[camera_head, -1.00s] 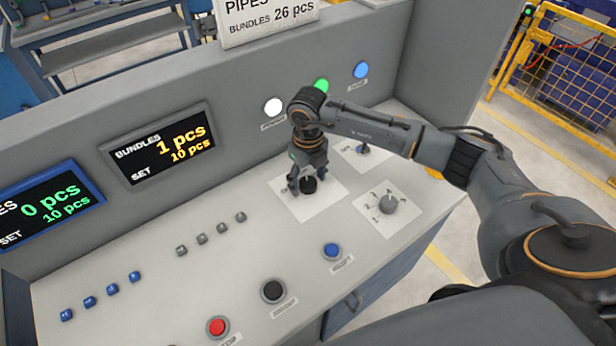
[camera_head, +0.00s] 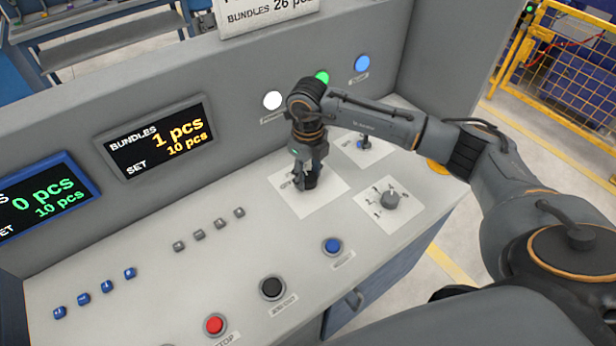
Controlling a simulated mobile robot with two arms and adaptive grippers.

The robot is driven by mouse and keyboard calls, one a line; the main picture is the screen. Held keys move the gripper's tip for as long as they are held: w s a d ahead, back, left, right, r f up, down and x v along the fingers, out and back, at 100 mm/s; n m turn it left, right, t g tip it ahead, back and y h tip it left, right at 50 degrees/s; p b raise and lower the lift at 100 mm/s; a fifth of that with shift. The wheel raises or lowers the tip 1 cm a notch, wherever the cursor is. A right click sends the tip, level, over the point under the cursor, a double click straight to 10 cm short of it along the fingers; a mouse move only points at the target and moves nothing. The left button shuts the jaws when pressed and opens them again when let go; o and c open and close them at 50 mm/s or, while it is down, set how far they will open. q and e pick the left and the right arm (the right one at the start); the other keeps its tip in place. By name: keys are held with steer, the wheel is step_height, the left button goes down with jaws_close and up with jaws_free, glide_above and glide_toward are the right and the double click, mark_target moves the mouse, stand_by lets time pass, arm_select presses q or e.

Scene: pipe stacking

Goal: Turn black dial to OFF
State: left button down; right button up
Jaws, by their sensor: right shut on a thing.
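The black dial (camera_head: 311,182) sits on a white plate (camera_head: 323,202) on the grey control panel. My right gripper (camera_head: 306,180) reaches down over it from above, its fingers shut on the dial. The fingers and wrist hide much of the dial and part of the plate's lettering, so I cannot read the dial's setting. My left gripper is not in view.
A grey numbered knob (camera_head: 390,200) stands right of the dial. A blue button (camera_head: 332,246), black button (camera_head: 272,288) and red button (camera_head: 214,325) line the front. White, green and blue lamps shine on the back wall. Displays (camera_head: 160,140) stand at left.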

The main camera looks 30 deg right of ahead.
mark_target(308, 177)
steer(key=n+b, duration=0.8)
steer(key=shift+f, duration=0.2)
steer(key=n+b, duration=0.2)
steer(key=n, duration=0.1)
steer(key=shift+n+b, duration=0.3)
steer(key=shift+r+n+b, duration=0.2)
steer(key=shift+n+b, duration=0.55)
steer(key=shift+n, duration=0.35)
steer(key=o, duration=1.1)
steer(key=shift+o, duration=0.2)
step_height(308, 177, up, 12)
